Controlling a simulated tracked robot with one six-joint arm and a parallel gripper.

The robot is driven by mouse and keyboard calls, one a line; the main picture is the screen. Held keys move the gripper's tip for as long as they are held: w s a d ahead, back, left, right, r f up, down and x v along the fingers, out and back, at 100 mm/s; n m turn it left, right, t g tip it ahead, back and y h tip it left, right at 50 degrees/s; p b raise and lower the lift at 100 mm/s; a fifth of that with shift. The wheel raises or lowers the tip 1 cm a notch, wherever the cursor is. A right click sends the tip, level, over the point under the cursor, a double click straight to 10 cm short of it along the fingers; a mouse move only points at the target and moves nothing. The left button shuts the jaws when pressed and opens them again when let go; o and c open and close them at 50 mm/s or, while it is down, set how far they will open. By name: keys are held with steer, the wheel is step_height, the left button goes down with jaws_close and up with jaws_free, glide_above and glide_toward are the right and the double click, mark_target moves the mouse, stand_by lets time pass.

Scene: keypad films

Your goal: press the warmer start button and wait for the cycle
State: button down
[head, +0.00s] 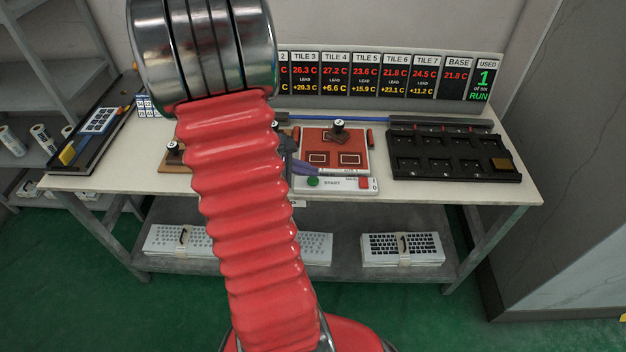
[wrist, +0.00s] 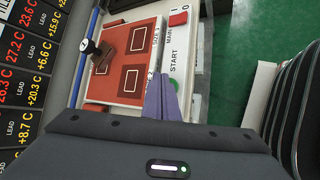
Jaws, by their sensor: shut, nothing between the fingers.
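The warmer is a red-topped unit (head: 335,150) on the white bench, with a pale front strip lettered START. Its round green start button (head: 313,181) sits at the left of that strip. The button also shows in the wrist view (wrist: 172,86), partly covered by my fingers. My gripper (head: 314,173) is shut and empty, with its purple-grey fingertips right at the green button. They also show in the wrist view (wrist: 160,83). I cannot tell whether they touch or press it. A red MAIN switch (head: 367,183) is at the strip's right end. My red arm hides the bench's left middle.
A display row (head: 390,76) at the back shows tile temperatures; its last panel (head: 484,80) reads 1 of six and RUN. A black tray (head: 440,172) with pockets lies right of the warmer. A black-knobbed stamp (head: 339,127) stands on the red top.

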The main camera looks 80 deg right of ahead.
mark_target(309, 182)
steer(key=shift+r, duration=0.1)
steer(key=shift+r, duration=2.45)
steer(key=w+a+r+m+t+y, duration=0.25)
steer(key=w+a, duration=0.55)
steer(key=a, duration=0.5)
steer(key=w+a+r+m+t+y, duration=0.2)
steer(key=w+a+r+t, duration=0.35)
steer(key=a, duration=0.85)
steer(key=w+a+r+n+t+y, duration=0.1)
steer(key=w+a+r+n+t, duration=0.1)
steer(key=a, duration=0.7)
steer(key=w+a+r+n+t+y, duration=0.1)
steer(key=a+r, duration=0.4)
steer(key=a, duration=0.5)
steer(key=shift+w+a+n+t, duration=0.2)
steer(key=shift+w+n+t, duration=0.25)
steer(key=shift+w, duration=0.45)
